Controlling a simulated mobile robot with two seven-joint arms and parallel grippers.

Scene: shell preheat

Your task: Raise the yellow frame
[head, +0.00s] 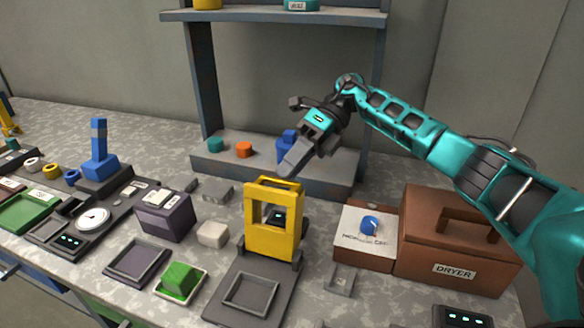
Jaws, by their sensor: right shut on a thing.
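The yellow frame (271,238) stands upright at the back of a dark grey base plate (225,304), with a window opening in its upper half and a thin handle bar along its top. My teal right arm comes in from the right. Its right gripper (284,174) points down and left, with its fingertips at the frame's top bar. It is shut on that bar; the exact contact is partly hidden by the fingers. My left gripper is not in view.
A brown dryer box (458,245) and a box with a blue knob (369,226) stand right of the frame. A green block (181,277) in a tray and a dark purple box (165,215) are to the left. A shelf unit (365,90) stands behind.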

